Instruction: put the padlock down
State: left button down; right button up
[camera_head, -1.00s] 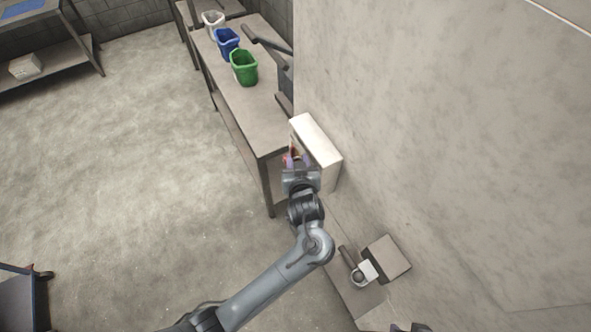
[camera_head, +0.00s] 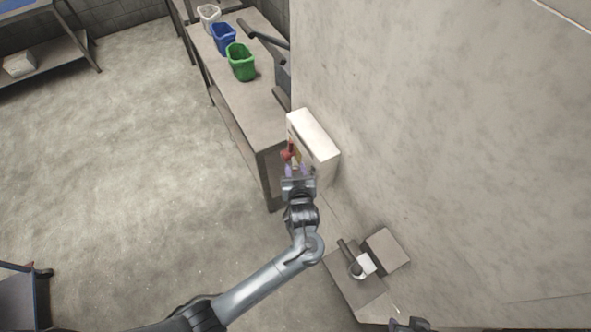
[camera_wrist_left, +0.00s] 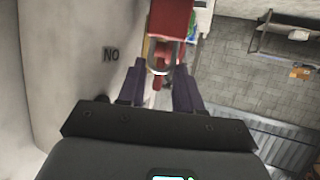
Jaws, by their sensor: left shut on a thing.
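The padlock (camera_wrist_left: 172,18) has a red body and a silver hoop. In the left wrist view its body is at the top centre, and the hoop reaches down between my fingertips. My left gripper (camera_wrist_left: 160,75) is shut on the padlock. In the head view my left gripper (camera_head: 296,171) is just in front of a pale wall box (camera_head: 318,136), with red showing beyond its fingers (camera_head: 288,154). A red part, perhaps a handle, shows behind the hoop in the wrist view; whether the hoop passes through anything is unclear.
A bench (camera_head: 243,106) beyond carries a green bin (camera_head: 241,63), a blue bin (camera_head: 223,38) and a white bin (camera_head: 208,15).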

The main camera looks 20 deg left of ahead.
pick_arm(q)
jog(key=shift+f, duration=0.15)
jog(key=c, duration=1)
grip_release()
jog(key=shift+c, duration=0.2)
jog(key=shift+s+d+r+p, duration=0.2)
jog(key=shift+s+r+p, duration=0.15)
jog(key=shift+r+p, duration=0.25)
jog(key=p+v, duration=0.7)
jog(key=v, duration=0.3)
jog(key=s+a+r+m+g+h, duration=0.2)
jog(key=s+a+m+g+h, duration=0.1)
jog(key=s, duration=0.8)
jog(key=s+a+r+m+g+h, duration=0.3)
jog(key=s+a+m+g, duration=0.1)
jog(key=s, duration=0.6)
jog(key=a+g, duration=0.1)
jog(key=a, duration=0.1)
jog(key=shift+s+a+r+m+h, duration=0.2)
jog(key=shift+s+a+m+h, duration=0.1)
jog(key=shift+s+a, duration=0.05)
